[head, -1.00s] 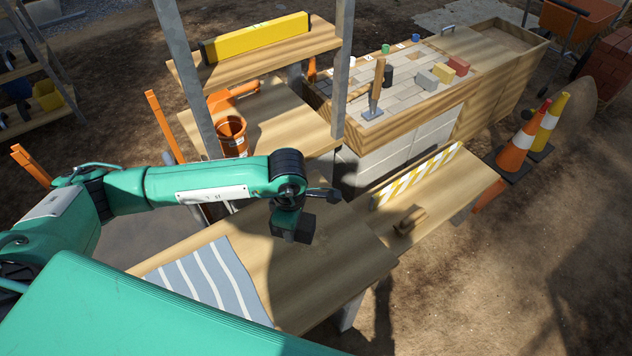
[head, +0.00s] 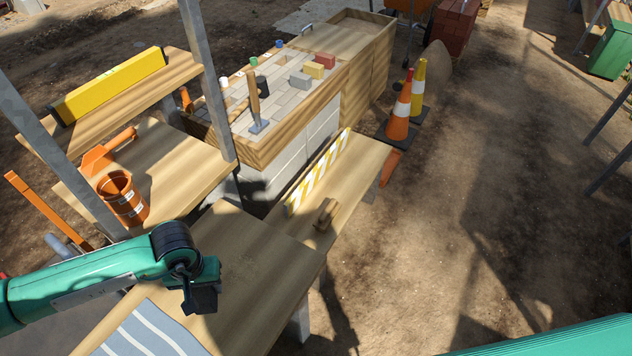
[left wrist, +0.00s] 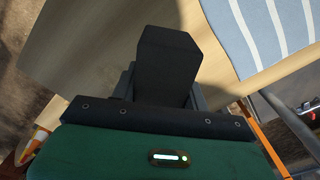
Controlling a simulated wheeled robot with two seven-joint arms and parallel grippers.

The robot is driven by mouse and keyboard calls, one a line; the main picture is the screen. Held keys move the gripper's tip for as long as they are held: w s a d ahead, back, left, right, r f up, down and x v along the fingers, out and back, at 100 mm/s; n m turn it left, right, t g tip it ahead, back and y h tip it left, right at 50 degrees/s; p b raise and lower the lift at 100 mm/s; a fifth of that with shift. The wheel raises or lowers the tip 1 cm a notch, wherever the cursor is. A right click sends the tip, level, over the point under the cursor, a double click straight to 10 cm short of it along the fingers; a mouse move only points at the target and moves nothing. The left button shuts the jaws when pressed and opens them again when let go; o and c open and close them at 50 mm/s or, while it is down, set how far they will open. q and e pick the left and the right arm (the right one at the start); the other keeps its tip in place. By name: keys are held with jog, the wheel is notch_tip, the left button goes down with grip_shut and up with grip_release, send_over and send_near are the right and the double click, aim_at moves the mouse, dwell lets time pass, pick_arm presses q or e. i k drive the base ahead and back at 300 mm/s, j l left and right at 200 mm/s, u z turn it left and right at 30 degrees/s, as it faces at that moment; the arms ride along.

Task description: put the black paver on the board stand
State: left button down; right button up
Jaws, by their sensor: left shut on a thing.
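My left gripper (head: 200,290) is over the near wooden table. In the left wrist view the gripper (left wrist: 165,88) is shut on the black paver (left wrist: 167,55), a dark block standing out between its fingers. In the head view the paver merges with the dark gripper. A small wooden stand (head: 326,213), apparently the board stand, sits on the low bench to the right of the gripper, well apart from it. No paver is on it. My right gripper is out of view.
The near table (head: 245,262) holds a blue-white striped cloth (head: 150,335). A yellow-white striped board (head: 318,172) stands along the back of the low bench (head: 350,185). A hammer (head: 256,105) and coloured blocks are on the paved counter. Cones (head: 400,110) stand behind right.

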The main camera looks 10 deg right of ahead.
aim_at(342, 169)
jog(key=l, duration=0.5)
jog(key=i+l+z, duration=0.1)
jog(key=l, duration=0.45)
jog(key=i+l+z, duration=0.1)
jog(key=l, duration=0.4)
jog(key=i+z, duration=0.3)
jog(key=i, duration=1.05)
jog(key=i+j, duration=0.25)
jog(key=j, duration=0.15)
